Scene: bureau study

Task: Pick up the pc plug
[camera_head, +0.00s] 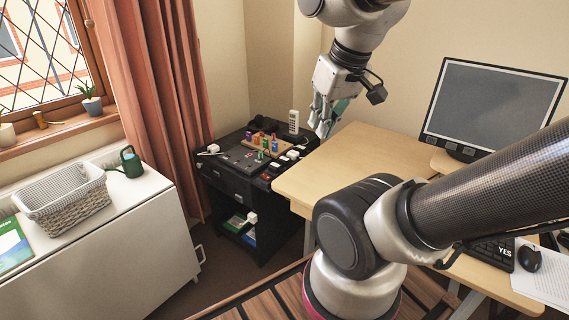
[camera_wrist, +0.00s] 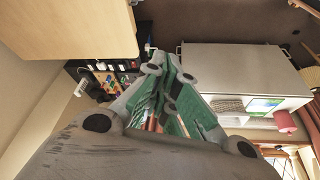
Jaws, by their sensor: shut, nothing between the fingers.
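Several white plugs lie on the black cabinet (camera_head: 226,181): one white plug (camera_head: 209,149) at its left edge and others near its right side. Another white plug (camera_head: 252,217) hangs at the cabinet's open front. I cannot tell which of them is the pc plug. My gripper (camera_head: 323,128) hangs above and to the right of the cabinet top, near the desk corner, pointing down. In the wrist view my gripper's fingers (camera_wrist: 170,78) meet, with nothing between them. They hide part of the cabinet in that view.
The wooden desk (camera_head: 345,165) with a monitor (camera_head: 490,105) stands to the right. A board with coloured pieces (camera_head: 262,141) and a white handset (camera_head: 293,122) crowd the cabinet top. A white sideboard (camera_head: 110,235) with a basket (camera_head: 62,196) and green watering can (camera_head: 131,163) stands left.

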